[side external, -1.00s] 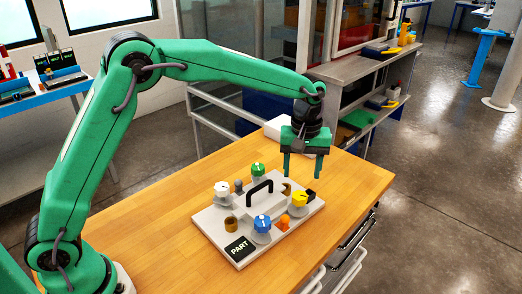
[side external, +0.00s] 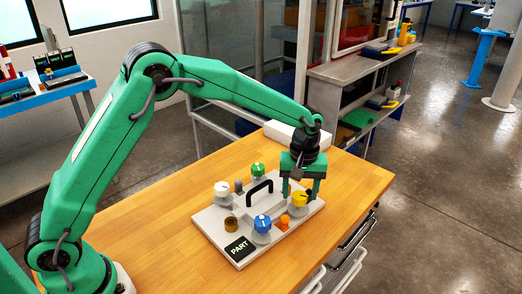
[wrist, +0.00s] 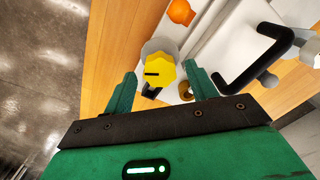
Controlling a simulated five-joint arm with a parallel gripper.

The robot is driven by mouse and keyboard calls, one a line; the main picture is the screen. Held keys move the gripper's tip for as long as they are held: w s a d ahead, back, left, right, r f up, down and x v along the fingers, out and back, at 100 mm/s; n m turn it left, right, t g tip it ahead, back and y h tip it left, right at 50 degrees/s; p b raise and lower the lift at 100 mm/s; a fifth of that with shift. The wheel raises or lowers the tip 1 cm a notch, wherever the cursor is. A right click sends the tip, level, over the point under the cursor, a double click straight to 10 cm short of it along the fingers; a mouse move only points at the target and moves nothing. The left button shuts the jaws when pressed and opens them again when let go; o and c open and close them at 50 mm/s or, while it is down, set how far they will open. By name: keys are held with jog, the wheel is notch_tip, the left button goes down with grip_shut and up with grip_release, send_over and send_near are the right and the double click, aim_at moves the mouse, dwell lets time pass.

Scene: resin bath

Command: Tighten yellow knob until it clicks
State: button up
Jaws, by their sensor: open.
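The yellow knob (side external: 299,199) sits on a grey round base at the right side of the white plate (side external: 222,246). In the wrist view the yellow knob (wrist: 160,71) shows a dark mark on its top and lies just ahead of the fingertips, between their lines. My gripper (side external: 300,196) is open and empty, pointing down, with its fingers low just behind the knob. In the wrist view my gripper (wrist: 165,84) has its two green fingers spread apart. I cannot tell whether a finger touches the knob.
The plate also carries a black handle (side external: 260,189), a blue knob (side external: 262,223), a green knob (side external: 258,169), a white knob (side external: 222,188) and an orange piece (side external: 283,224). A white box (side external: 290,134) stands behind. The wooden table (side external: 150,235) is clear to the left.

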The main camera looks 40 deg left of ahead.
jog(key=shift+f, duration=0.4)
jog(key=c, duration=1)
jog(key=shift+m, duration=0.5)
jog(key=m, duration=1)
jog(key=shift+r, duration=0.1)
